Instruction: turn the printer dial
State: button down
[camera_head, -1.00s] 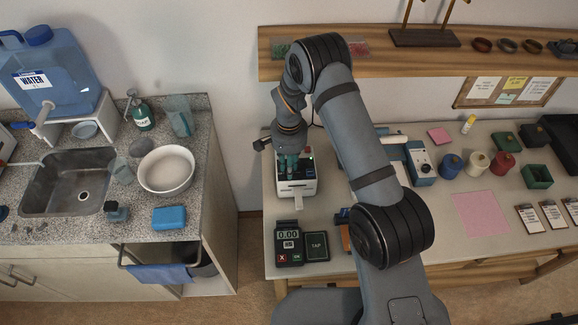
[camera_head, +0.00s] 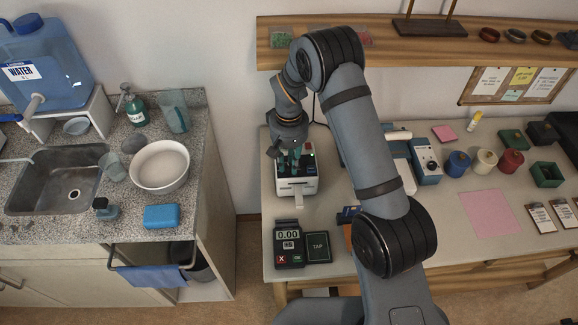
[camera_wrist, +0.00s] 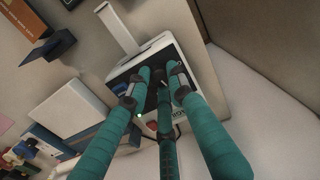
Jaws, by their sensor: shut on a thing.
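The printer (camera_head: 297,188) is a small white box with a dark top, standing on the wooden-edged bench with a paper strip at its front. It fills the middle of the wrist view (camera_wrist: 196,72), where a green light and a red button show on its top. My gripper (camera_head: 294,166) points down onto the printer's top. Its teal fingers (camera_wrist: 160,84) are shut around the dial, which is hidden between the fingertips.
A card reader (camera_head: 289,243) and a tap pad (camera_head: 318,247) lie in front of the printer. A blue-and-white device (camera_head: 427,160) and several spools stand to the right. A shelf (camera_head: 400,43) runs above. A gap separates the bench from the sink counter (camera_head: 200,150).

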aim_at(289, 166)
jog(key=shift+n+b, duration=0.55)
jog(key=shift+n, duration=1.05)
jog(key=c, duration=1.6)
grip_release()
jog(key=shift+o, duration=0.3)
notch_tip(289, 166, up, 12)
